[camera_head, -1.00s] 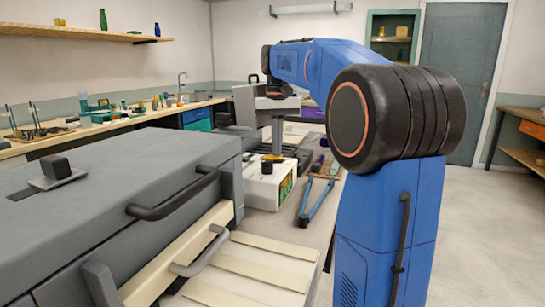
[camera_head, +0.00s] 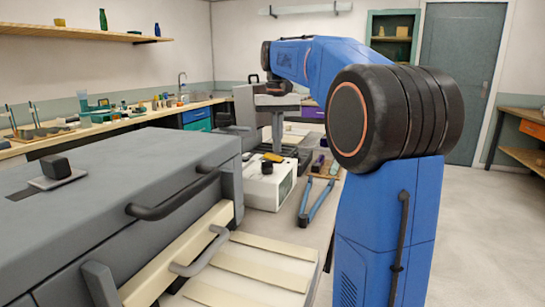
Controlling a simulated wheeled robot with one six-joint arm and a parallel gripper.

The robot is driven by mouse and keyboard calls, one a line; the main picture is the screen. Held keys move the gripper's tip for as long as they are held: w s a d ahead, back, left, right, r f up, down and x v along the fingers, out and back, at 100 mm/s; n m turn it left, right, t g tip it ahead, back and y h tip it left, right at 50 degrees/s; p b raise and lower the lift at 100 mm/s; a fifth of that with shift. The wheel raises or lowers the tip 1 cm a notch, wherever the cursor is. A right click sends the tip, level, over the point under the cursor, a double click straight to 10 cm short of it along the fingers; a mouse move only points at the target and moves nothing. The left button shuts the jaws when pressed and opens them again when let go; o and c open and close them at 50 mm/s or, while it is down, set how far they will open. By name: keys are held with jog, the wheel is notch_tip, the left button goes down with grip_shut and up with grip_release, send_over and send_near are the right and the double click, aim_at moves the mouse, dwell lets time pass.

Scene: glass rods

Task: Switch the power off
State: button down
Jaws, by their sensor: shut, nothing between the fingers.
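A small white box (camera_head: 269,188) with a black round knob (camera_head: 267,167) on top stands on the bench, left of the blue tongs. Its right-hand face looks plain and pale, with no lit colours. A yellow-orange piece (camera_head: 272,157) shows at the top of the box, by its far edge. I cannot tell for sure which part is the power switch. My gripper (camera_head: 277,151) points down, shut and empty, just above or behind the yellow-orange piece. I cannot tell whether they touch.
Blue tongs (camera_head: 318,202) lie open on the bench right of the box. A big grey furnace-like box (camera_head: 110,175) with dark handles fills the left foreground. Small bottles and a tray are beyond the tongs. My blue arm covers much of the right.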

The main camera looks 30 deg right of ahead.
aim_at(277, 157)
jog(key=shift+r, duration=2.65)
